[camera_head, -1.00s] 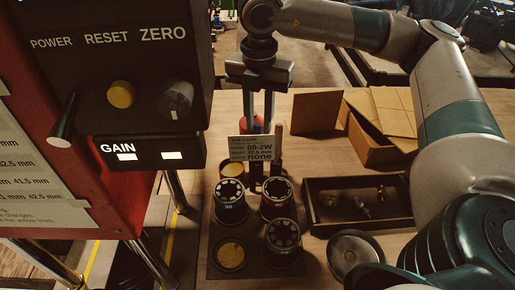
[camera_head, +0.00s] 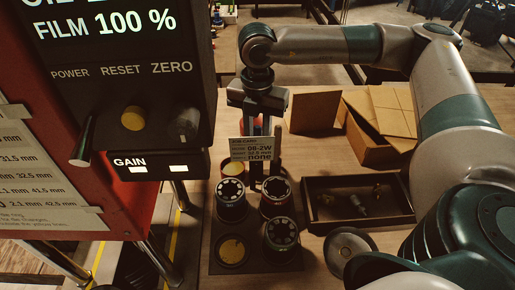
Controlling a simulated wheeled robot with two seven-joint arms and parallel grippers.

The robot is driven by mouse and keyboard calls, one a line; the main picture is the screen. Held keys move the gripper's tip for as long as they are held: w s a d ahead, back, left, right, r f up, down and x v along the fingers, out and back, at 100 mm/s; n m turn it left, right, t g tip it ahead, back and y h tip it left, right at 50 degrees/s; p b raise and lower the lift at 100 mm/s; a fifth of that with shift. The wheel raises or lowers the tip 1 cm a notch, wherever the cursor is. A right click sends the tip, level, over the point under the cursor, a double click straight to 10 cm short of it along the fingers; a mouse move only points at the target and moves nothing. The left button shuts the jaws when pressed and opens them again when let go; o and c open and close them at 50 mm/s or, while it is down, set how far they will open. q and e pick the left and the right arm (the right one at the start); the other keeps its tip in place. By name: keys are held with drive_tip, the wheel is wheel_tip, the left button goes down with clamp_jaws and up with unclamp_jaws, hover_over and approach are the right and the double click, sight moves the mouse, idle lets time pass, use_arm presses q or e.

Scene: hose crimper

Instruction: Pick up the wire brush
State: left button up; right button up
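My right gripper (camera_head: 258,128) comes in from the right side and points straight down over the bench. Its two fingers are apart, and their lower ends pass behind a small job card (camera_head: 251,149), so the tips are hidden. A slim dark upright piece (camera_head: 278,146) stands just right of the card, close to the fingers. It may be the wire brush's handle, but I cannot tell. No bristles show clearly. My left gripper is not in view.
Several round dies, one of them (camera_head: 231,199), stand on a dark mat (camera_head: 222,266) below the card. A dark tray (camera_head: 313,221) with small fittings, a round dish (camera_head: 349,252) and open cardboard boxes (camera_head: 380,148) lie to the right. A red machine with a control panel (camera_head: 125,85) fills the left.

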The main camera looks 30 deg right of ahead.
clamp_jaws()
drive_tip(key=shift+r+b, duration=0.3)
drive_tip(key=shift+r, duration=0.2)
wheel_tip(320, 180, up, 9)
drive_tip(key=b, duration=0.3)
drive_tip(key=shift+r, duration=0.1)
idle(0.4)
